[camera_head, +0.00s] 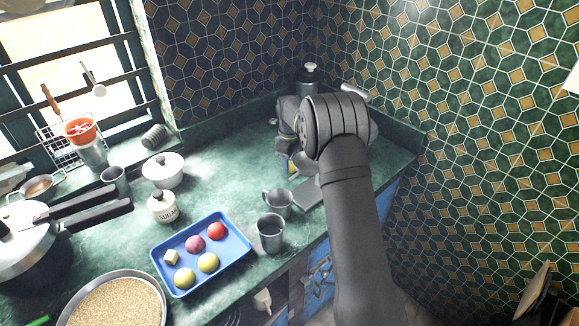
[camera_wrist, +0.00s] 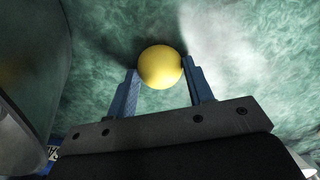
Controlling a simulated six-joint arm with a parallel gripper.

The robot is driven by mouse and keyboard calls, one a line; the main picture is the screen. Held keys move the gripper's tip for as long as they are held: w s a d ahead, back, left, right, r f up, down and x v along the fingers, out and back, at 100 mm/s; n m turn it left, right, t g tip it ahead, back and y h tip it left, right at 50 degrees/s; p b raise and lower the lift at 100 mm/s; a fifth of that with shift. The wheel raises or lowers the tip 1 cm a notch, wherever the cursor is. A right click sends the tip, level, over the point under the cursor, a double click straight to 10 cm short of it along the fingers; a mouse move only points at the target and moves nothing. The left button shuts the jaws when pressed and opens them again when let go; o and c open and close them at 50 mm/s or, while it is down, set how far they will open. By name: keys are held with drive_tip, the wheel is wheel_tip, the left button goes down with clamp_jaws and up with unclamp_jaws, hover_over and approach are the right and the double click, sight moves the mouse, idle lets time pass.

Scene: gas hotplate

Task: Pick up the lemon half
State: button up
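The lemon half (camera_wrist: 160,66) shows as a round yellow shape in the wrist view, over the green counter. My gripper (camera_wrist: 162,68) has its two blue-grey fingers apart, one on each side of the lemon half, with the tips at or very near its edges. I cannot tell whether the fingers press on it. The cut face does not show. In the head view my arm reaches over the back part of the counter and largely hides the gripper and what is under it.
A blue tray (camera_head: 227,270) with several round fruits stands at the front. Two metal mugs, (camera_head: 270,233) and (camera_head: 279,203), stand nearer my arm.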

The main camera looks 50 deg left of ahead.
sight(290, 162)
drive_tip(key=c, duration=0.3)
wheel_tip(290, 162, up, 9)
drive_tip(key=shift+r, duration=0.55)
idle(0.6)
